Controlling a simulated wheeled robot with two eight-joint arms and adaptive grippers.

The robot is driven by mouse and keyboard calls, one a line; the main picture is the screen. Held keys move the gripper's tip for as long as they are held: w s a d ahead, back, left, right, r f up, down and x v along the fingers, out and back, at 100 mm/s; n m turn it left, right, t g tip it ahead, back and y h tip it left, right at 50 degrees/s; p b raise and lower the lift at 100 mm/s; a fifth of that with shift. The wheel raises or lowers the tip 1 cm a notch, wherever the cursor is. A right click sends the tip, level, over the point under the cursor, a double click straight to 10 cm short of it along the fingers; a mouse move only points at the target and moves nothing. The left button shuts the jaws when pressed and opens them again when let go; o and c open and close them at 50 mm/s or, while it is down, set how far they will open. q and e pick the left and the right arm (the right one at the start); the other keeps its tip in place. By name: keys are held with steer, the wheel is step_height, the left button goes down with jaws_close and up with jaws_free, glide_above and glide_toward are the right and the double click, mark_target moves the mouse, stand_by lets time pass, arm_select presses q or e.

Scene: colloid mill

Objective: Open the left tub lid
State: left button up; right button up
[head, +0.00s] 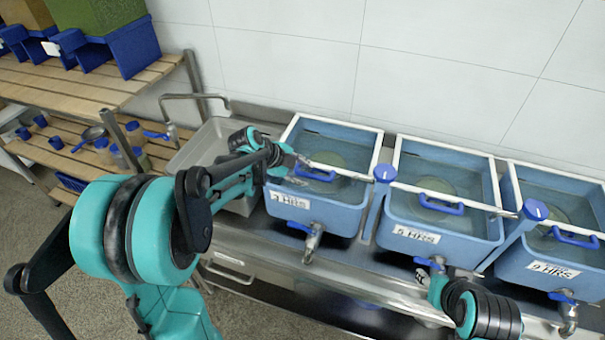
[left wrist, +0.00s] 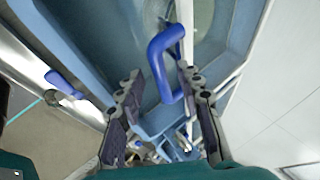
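The left tub (head: 310,207) is blue with a white rim and a label on its front. Its see-through lid (head: 340,145) lies closed over the top and carries a blue handle (head: 316,173). My left gripper (head: 292,160) is at the left end of this handle. In the left wrist view the handle (left wrist: 157,62) stands between the tips of my left gripper (left wrist: 160,78), whose fingers are apart with gaps beside it. My right arm shows at the lower right by the middle tub; its gripper (head: 422,278) is small, partly hidden and unclear.
The middle tub (head: 440,232) and right tub (head: 550,270) stand in the same row, with blue-topped posts (head: 385,173) between tubs. A tap (head: 313,238) sticks out below the left tub. A metal sink (head: 200,150) is to the left. Wooden shelves (head: 85,85) stand further left.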

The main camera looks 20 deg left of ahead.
arm_select(q)
jaws_close()
